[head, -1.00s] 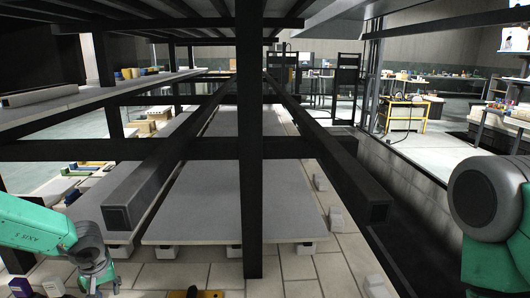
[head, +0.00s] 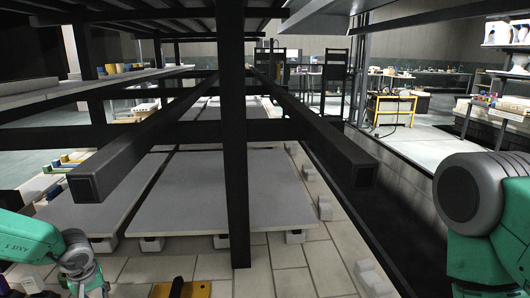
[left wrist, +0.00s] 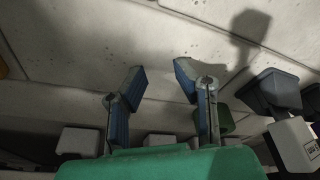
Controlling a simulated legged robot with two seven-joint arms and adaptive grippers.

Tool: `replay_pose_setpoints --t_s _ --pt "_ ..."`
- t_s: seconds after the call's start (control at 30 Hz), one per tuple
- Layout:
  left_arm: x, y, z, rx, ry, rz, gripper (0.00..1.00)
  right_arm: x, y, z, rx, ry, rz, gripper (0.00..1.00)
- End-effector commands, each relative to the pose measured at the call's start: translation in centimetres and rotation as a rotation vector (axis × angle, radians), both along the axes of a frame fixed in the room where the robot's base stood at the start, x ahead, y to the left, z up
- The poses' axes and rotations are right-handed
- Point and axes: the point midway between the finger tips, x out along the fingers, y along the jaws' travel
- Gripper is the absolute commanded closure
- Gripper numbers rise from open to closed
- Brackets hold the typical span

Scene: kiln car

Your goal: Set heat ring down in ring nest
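I cannot make out the heat ring or the ring nest in either view. My left gripper (left wrist: 160,80) is open in the left wrist view. Its two blue-padded fingers stand apart with nothing between them, over a pale block surface. A small green piece (left wrist: 227,122) shows partly behind the right-hand finger; I cannot tell what it is. In the head view my left arm reaches in at the lower left, its gripper (head: 88,288) pointing down and cut by the bottom edge. My right gripper is out of view; only part of my right arm shows.
A dark upright post (head: 232,190) and long dark beams (head: 320,140) stand close in front. Grey slabs (head: 225,195) lie below on pale blocks. A yellow piece (head: 196,289) lies at the bottom edge. A dark block (left wrist: 270,92) and a white labelled block (left wrist: 292,145) stand right of the left gripper.

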Motion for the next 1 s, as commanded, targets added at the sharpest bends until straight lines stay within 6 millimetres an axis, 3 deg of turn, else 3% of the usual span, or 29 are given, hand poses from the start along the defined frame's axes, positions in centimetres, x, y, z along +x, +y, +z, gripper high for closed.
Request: replay_pose_setpoints --t_s 1.0 --pt "-1.5 1.9 -0.1 0.002 0.005 0.002 0.74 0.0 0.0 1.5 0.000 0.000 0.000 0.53"
